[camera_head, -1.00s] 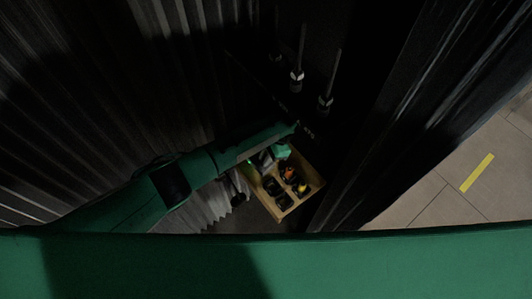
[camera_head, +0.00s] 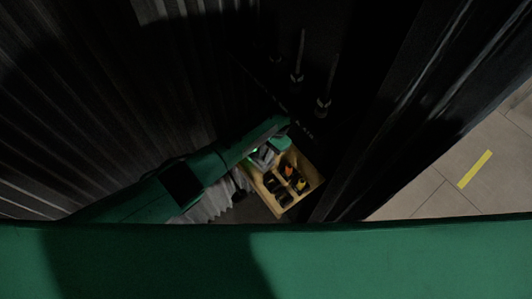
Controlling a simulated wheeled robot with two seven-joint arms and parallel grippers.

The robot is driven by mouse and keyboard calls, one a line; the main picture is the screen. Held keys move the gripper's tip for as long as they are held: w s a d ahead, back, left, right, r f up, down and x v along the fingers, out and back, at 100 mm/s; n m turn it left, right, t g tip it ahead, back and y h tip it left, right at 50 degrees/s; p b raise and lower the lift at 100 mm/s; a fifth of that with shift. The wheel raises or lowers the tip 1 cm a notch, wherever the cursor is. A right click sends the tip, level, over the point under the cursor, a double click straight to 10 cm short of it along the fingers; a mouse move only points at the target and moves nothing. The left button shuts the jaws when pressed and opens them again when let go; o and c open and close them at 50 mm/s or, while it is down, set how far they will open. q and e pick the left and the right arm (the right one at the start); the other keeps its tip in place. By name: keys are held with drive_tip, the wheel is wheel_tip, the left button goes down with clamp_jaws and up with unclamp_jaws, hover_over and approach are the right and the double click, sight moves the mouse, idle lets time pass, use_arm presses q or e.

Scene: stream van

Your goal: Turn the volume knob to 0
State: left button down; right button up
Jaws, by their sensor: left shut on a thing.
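My left arm comes in from the left, and my left gripper (camera_head: 265,154) is over the upper left part of a wooden box. Its fingers are small and dark here. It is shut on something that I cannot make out. I cannot pick out the volume knob for certain; the area around the gripper is dark and partly covered by my arm. My right gripper is not in view.
The wooden box (camera_head: 313,186) has compartments with several dark and orange items. Thin upright rods with dark bases (camera_head: 323,103) stand above it. A dark ribbed wall (camera_head: 90,90) fills the left. Grey floor tiles with a yellow strip (camera_head: 475,169) lie at the right.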

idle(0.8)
use_arm(q)
drive_tip(key=c, duration=1.4)
unclamp_jaws()
drive_tip(key=shift+r, duration=0.1)
